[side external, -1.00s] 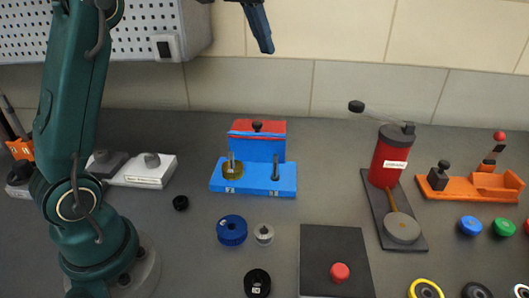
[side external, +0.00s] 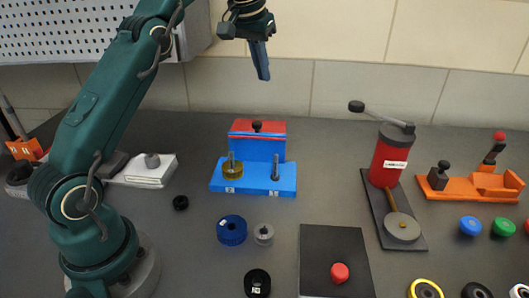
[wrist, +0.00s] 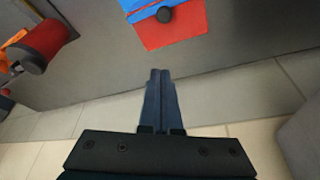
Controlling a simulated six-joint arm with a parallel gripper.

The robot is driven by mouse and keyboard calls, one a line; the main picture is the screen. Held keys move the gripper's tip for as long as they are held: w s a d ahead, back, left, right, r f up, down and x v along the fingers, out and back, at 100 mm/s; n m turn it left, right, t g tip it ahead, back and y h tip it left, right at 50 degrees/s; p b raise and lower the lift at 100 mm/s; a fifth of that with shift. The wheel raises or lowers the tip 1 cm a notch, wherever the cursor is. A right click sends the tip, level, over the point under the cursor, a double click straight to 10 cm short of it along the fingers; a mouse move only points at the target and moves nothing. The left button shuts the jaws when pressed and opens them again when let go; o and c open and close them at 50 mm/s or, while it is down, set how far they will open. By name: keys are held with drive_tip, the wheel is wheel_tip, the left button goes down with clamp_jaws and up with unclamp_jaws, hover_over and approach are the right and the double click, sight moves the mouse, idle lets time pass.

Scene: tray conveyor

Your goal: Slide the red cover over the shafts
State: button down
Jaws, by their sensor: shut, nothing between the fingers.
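The red cover (side external: 243,126) sits at the back top of the blue fixture (side external: 280,188) in the side view, with a black knob (side external: 256,126) on it. Two upright shafts stand on the fixture base. The left shaft (side external: 231,157) has a brass gear (side external: 232,172) around it; the right shaft (side external: 275,166) looks bare. My gripper (side external: 263,76) hangs above and behind the fixture, shut and empty, apart from the cover. In the wrist view the shut fingers (wrist: 160,75) point toward the red cover (wrist: 172,32), and its knob (wrist: 165,14) shows near the top edge.
A blue gear (side external: 231,231), a grey gear (side external: 264,234) and a black ring (side external: 257,283) lie in front of the fixture. A red press (side external: 388,160) stands to the right. A tiled wall (side external: 350,85) rises behind. The counter between fixture and press is clear.

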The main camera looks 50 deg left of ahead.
hover_over(266, 127)
drive_tip(key=w, duration=0.2)
drive_tip(key=f, duration=0.9)
drive_tip(key=shift+s+a+f, duration=0.1)
drive_tip(key=shift+a, duration=0.25)
drive_tip(key=shift+s, duration=0.1)
drive_tip(key=shift+s+d+f, duration=0.1)
drive_tip(key=shift+s+d, duration=0.1)
drive_tip(key=shift+s, duration=0.35)
drive_tip(key=shift+s+d+f, duration=0.15)
drive_tip(key=shift+s+d, duration=0.05)
drive_tip(key=shift+s, duration=0.4)
drive_tip(key=shift+s+d+f, duration=0.1)
drive_tip(key=shift+s+d, duration=0.1)
drive_tip(key=shift+s, duration=0.35)
drive_tip(key=shift+s+d, duration=0.1)
drive_tip(key=s+d, duration=0.5)
drive_tip(key=shift+w+a, duration=0.1)
drive_tip(key=shift+w, duration=0.05)
drive_tip(key=shift+w+a+r, duration=0.15)
drive_tip(key=shift+w+a, duration=0.05)
drive_tip(key=shift+w, duration=0.4)
drive_tip(key=shift+w+a+r, duration=0.1)
drive_tip(key=shift+w+a, duration=0.1)
drive_tip(key=shift+w, duration=0.45)
drive_tip(key=shift+w+a+r, duration=0.15)
drive_tip(key=shift+w+a, duration=0.05)
drive_tip(key=shift+w, duration=0.4)
drive_tip(key=v, duration=1)
